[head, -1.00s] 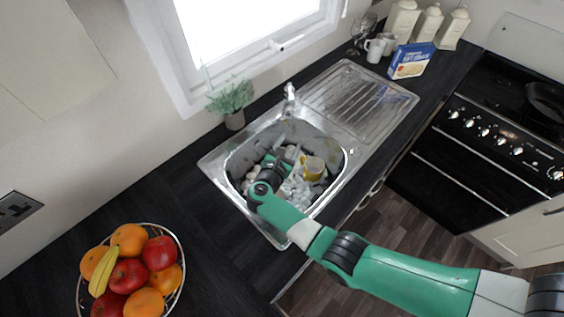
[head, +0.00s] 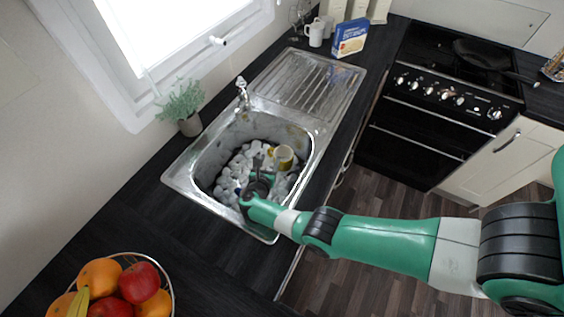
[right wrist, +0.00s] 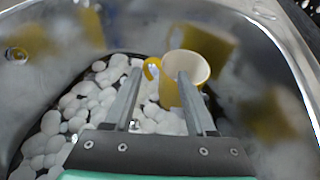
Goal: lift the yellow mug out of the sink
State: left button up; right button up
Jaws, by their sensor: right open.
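The yellow mug (head: 283,158), white inside, sits in the sink (head: 184,183) among white foam-like lumps. It looks tilted in the right wrist view (right wrist: 196,66), with its handle (right wrist: 151,68) towards the left. My right gripper (head: 262,166) is inside the sink, just left of the mug in the head view. In the right wrist view my right gripper (right wrist: 160,82) is open. The handle appears between its two fingers, and the right finger overlaps the mug's body. I cannot tell whether they touch. My left gripper is not in view.
The tap (head: 242,92) stands behind the basin, with a potted plant (head: 183,108) to its left. The ribbed drainer (head: 312,88) is clear. A fruit bowl (head: 171,290) is at the lower left. A blue box (head: 350,38) and white mug (head: 315,34) stand beyond the drainer.

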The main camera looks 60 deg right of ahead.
jog(key=b+x, duration=0.2)
jog(key=x, duration=0.2)
jog(key=shift+d+f+b, duration=0.3)
jog(key=shift+b, duration=0.1)
jog(key=shift+d, duration=0.15)
jog(key=shift+r, duration=0.15)
grip_shut()
dwell(0.7)
